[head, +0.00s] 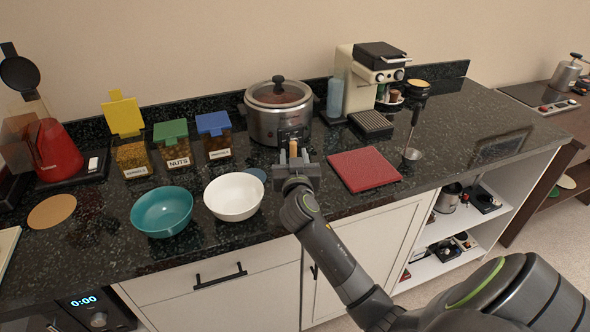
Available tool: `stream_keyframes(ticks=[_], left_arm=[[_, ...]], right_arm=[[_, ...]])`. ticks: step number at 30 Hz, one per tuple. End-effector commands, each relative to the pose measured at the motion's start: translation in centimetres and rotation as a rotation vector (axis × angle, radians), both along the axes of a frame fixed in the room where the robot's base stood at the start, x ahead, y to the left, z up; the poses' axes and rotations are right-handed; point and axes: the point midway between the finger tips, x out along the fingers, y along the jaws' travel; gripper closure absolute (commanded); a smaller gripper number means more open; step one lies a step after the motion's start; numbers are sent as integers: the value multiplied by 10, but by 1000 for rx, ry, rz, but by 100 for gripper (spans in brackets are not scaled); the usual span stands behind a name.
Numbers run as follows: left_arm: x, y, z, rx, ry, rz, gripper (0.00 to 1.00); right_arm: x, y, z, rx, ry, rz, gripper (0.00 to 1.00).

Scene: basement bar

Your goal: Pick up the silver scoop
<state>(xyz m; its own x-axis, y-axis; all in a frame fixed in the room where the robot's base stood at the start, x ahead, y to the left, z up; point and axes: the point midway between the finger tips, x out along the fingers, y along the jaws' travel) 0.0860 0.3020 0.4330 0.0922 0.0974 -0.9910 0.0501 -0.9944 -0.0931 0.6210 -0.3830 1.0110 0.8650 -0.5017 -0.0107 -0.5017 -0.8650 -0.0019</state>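What looks like the silver scoop (412,154) is at the right of the counter, its small round metal bowl low down. Its thin shaft rises to a dark upper end near the coffee machine; what holds it up is unclear. My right gripper (294,156) is over the middle of the counter, in front of the slow cooker and well left of the scoop. Its two fingers look apart. A narrow tan piece shows between or behind them; I cannot tell whether they touch it. My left gripper is not in view.
A red board (364,170) lies between my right gripper and the scoop. The slow cooker (278,118) and coffee machine (362,82) stand behind. A white bowl (234,197) and teal bowl (165,212) are to the left. The counter right of the scoop is mostly clear.

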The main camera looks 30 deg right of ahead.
Motion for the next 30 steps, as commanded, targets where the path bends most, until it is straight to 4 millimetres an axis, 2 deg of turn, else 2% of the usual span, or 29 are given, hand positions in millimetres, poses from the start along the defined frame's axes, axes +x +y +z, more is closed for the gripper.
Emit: stream_keyframes(ticks=[3,5,13,23,26,30], left_arm=[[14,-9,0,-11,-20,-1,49],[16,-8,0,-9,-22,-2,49],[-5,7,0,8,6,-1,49],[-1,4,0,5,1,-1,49],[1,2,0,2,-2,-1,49],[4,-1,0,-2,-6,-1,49]], right_arm=[[0,0,0,1,-1,0,62],[0,0,0,1,-1,0,63],[0,0,-1,1,1,0,99],[0,0,-1,3,3,-1,100],[0,0,7,1,0,-1,100],[1,0,33,0,-4,1,100]])
